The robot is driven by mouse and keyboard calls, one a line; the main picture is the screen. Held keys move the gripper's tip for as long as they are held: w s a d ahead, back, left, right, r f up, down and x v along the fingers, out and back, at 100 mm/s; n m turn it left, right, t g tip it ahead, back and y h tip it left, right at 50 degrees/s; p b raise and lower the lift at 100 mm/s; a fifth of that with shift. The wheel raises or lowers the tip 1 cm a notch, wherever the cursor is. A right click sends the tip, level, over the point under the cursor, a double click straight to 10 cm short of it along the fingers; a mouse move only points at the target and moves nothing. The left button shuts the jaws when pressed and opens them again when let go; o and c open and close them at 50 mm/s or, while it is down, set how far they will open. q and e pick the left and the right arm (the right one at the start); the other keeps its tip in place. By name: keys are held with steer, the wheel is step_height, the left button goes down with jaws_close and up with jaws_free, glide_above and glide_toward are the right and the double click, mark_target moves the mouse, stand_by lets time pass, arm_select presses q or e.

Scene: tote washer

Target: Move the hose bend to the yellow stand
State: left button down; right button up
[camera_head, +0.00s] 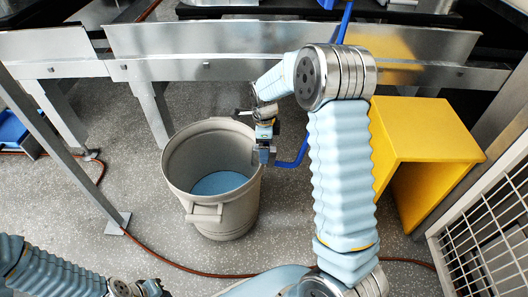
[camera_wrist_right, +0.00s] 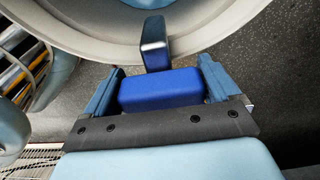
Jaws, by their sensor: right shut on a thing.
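The hose bend (camera_head: 291,163) is a blue angled piece in the head view, beside the bin's right rim. It also shows in the right wrist view (camera_wrist_right: 160,90), with a blue block between the fingers and a darker end rising beyond them. My right gripper (camera_head: 263,156) is shut on it, with a finger on each side in the wrist view (camera_wrist_right: 158,92). My right arm hides part of the area behind it. The yellow stand (camera_head: 428,130) is a box-like step on the floor at the right, partly behind my right arm. My left gripper (camera_head: 140,290) is at the bottom edge, partly cut off.
A grey bin (camera_head: 225,215) with blue contents stands left of my right gripper, its rim very close. A metal rail (camera_head: 200,75) runs across the back. A white wire rack (camera_head: 490,230) stands at the lower right. A red-brown hose (camera_head: 180,265) lies on the floor.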

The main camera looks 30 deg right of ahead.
steer(key=shift+r, duration=0.1)
